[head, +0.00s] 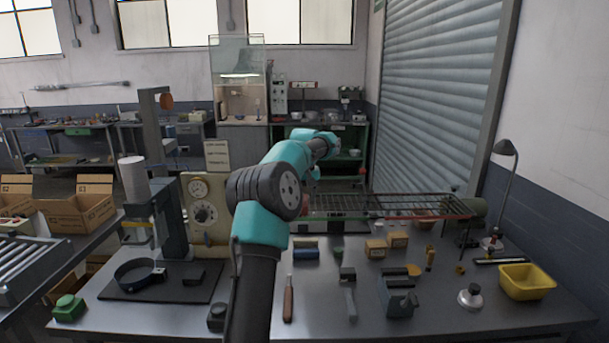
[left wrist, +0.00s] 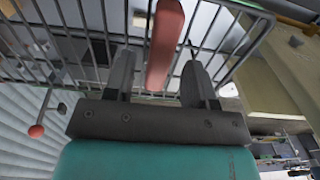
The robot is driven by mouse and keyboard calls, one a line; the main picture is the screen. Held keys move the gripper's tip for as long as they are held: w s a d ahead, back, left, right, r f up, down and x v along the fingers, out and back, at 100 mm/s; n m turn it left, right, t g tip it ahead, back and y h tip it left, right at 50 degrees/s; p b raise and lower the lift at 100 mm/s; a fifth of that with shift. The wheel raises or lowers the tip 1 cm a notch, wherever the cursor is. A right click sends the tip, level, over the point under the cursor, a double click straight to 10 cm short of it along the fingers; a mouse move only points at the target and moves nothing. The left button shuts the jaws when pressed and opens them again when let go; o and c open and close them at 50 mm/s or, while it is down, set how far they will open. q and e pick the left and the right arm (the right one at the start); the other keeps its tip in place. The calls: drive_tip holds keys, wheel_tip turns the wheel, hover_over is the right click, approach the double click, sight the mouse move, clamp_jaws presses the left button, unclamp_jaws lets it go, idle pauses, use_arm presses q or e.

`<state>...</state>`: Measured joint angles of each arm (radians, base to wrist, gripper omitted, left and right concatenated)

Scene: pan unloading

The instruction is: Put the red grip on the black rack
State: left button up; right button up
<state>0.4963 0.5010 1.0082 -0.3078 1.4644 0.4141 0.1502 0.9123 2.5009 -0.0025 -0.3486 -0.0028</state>
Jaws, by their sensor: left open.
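The red grip (left wrist: 165,44) shows in the left wrist view as a long, flat red bar between the two fingers of my left gripper (left wrist: 158,60). The fingers stand apart, with a gap on each side of the grip. The black rack (head: 400,206) is a long wire grid above the back of the bench in the head view. Its wires (left wrist: 85,42) also fill the upper part of the left wrist view, close to the grip. I cannot tell whether the grip touches them. In the head view my left forearm hides most of the gripper. My right gripper is not in view.
A yellow bin (head: 527,282) and a desk lamp (head: 504,150) stand at the right. Small boxes (head: 376,249), a grey vise-like tool (head: 398,297) and a wooden-handled tool (head: 288,303) lie in front of the rack. A gauge box (head: 203,213) stands left of my arm.

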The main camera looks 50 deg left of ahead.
use_arm(q)
wheel_tip(320, 180, up, 11)
drive_tip(key=shift+f, duration=0.2)
idle(0.4)
idle(0.6)
